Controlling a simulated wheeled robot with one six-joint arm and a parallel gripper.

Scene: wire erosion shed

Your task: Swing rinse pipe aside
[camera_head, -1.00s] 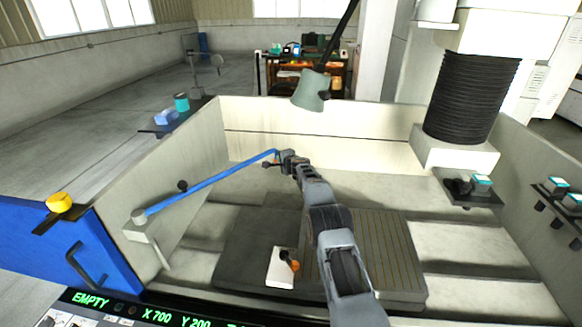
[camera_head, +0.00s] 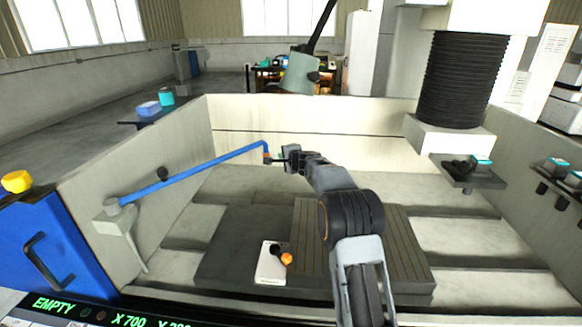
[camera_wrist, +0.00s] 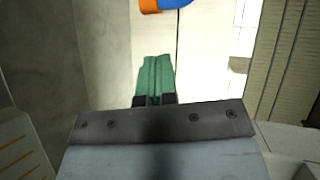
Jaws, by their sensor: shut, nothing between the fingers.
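The blue rinse pipe (camera_head: 190,175) runs from its pivot bracket (camera_head: 113,217) on the tank's left wall up and to the right. Its orange tip (camera_head: 266,157) ends beside my gripper (camera_head: 281,158). In the wrist view the tip (camera_wrist: 150,6) shows at the top edge, beyond the green fingers (camera_wrist: 154,76) of my gripper. The fingers are together with nothing between them. A gap shows between fingers and tip in the wrist view; whether they touch in the head view is hard to tell.
A black bellows column (camera_head: 460,82) hangs at the right. A lamp (camera_head: 300,72) hangs over the back wall (camera_head: 340,130).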

